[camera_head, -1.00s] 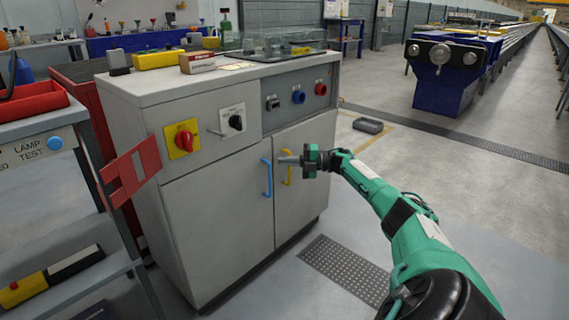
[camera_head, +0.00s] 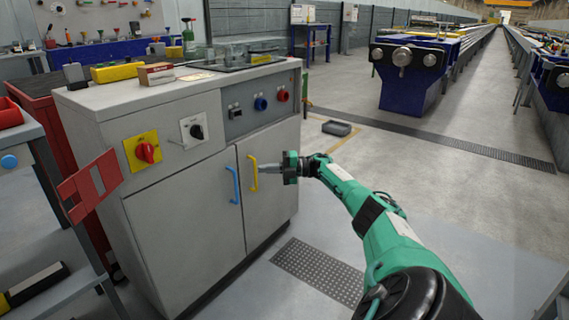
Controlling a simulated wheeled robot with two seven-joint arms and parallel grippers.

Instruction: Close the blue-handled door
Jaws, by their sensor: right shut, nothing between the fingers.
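The blue-handled door (camera_head: 185,235) is the left grey door of the cabinet. Its blue handle (camera_head: 234,186) stands upright near its right edge. The door looks flush with the cabinet front, with a thin dark seam beside the right door; I cannot tell whether a small gap is left. My right gripper (camera_head: 265,169) is shut and empty. It points left in front of the right door, its tips by the yellow handle (camera_head: 253,173), right of the blue handle and apart from it. I cannot tell whether it touches the yellow handle. My left gripper is not in view.
The grey cabinet (camera_head: 128,97) carries a red knob (camera_head: 146,153) and a black switch (camera_head: 196,132). A red plate (camera_head: 90,186) juts out at its left. A shelf unit stands close on the left. The floor to the right is open, with a dark tray (camera_head: 337,128) lying there.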

